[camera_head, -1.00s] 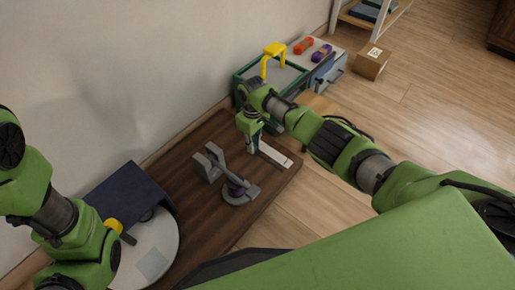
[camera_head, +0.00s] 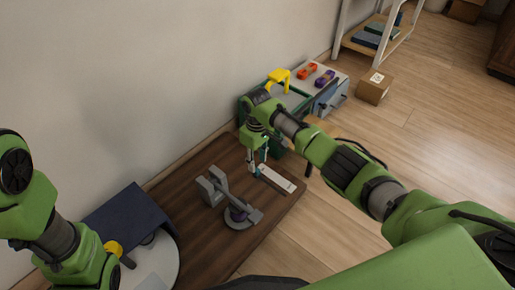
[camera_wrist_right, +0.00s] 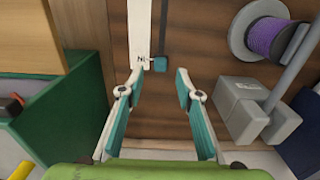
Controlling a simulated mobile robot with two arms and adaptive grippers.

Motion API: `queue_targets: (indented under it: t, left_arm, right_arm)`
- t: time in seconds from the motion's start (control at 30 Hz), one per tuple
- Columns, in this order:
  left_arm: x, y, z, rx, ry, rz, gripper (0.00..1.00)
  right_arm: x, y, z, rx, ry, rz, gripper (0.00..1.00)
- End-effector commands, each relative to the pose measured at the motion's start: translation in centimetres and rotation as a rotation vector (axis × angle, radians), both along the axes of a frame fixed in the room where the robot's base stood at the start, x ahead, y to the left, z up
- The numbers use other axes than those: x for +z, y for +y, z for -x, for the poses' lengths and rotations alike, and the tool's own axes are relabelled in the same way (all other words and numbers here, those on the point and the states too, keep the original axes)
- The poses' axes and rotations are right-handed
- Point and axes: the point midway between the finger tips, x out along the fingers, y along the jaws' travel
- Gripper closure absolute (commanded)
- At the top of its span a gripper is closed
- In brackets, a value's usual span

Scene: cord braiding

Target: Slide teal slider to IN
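The teal slider (camera_wrist_right: 160,63) is a small dark teal block at the right side of a white track (camera_wrist_right: 140,28) on the brown board, beside a black marking whose letters are only partly readable. The track also shows in the head view (camera_head: 276,179). My right gripper (camera_wrist_right: 160,78) is open, with teal pads on its fingers and nothing between them. The slider appears just beyond its fingertips in the right wrist view; whether they touch is unclear. In the head view the right gripper (camera_head: 258,170) hangs over the track's near-wall end. My left gripper's fingers are not visible.
A grey stand (camera_head: 213,187) and a purple cord spool (camera_wrist_right: 275,38) are beside the track. A green open box (camera_head: 245,106) with a yellow handle (camera_head: 279,76) stands behind. A dark blue stand (camera_head: 130,210) and white disc (camera_head: 155,268) are at left.

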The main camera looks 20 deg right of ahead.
Motion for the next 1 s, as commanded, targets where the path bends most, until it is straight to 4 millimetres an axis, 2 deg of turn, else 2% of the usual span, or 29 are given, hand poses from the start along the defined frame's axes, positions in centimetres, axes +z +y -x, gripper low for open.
queue_targets:
  t: [0.1,0.33,0.5,1.0]
  left_arm:
    - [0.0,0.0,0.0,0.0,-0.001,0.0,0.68]
    - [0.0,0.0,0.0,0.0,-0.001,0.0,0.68]
    - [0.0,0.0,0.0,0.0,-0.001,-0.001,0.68]
    - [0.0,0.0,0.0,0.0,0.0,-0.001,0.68]
  right_arm:
    - [2.8,0.0,-0.1,0.001,-0.005,0.001,0.68]
    - [6.4,-0.1,-0.1,-0.001,-0.004,0.001,0.68]
    - [7.2,-0.1,0.0,-0.001,-0.001,0.002,0.68]
    - [7.2,-0.1,-0.1,-0.001,-0.004,0.0,0.68]
